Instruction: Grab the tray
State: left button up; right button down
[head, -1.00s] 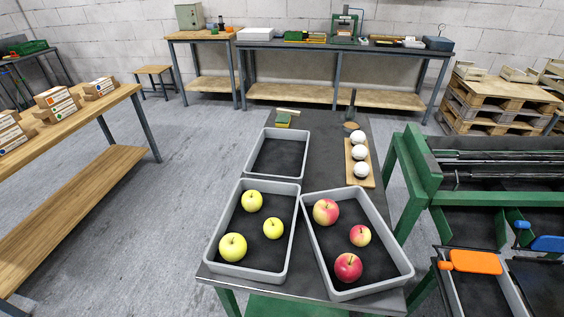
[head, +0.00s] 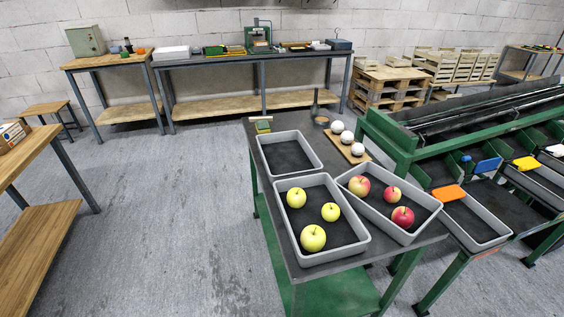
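Three grey trays stand on a dark-topped green table (head: 310,270) in the head view. The front tray (head: 360,247) holds three yellow-green apples (head: 313,238). The right tray (head: 432,208) holds three red-and-yellow apples (head: 402,217) and sits angled beside the front one. The back tray (head: 287,155) is empty. I cannot tell from the view which of these is the tray named. Neither of my grippers shows.
A wooden board with three white balls (head: 348,137) lies behind the right tray. A green sorting machine (head: 400,145) with more trays stands at the right. Open grey floor (head: 170,220) lies left of the table. Workbenches line the wall.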

aim_at(287, 154)
jog(key=i+j+z, duration=0.2)
jog(key=j, duration=0.2)
jog(key=i+j+z, duration=0.2)
jog(key=j, duration=0.2)
jog(key=j+z, duration=0.2)
jog(key=j, duration=0.25)
jog(key=j+z, duration=0.2)
jog(key=j, duration=0.25)
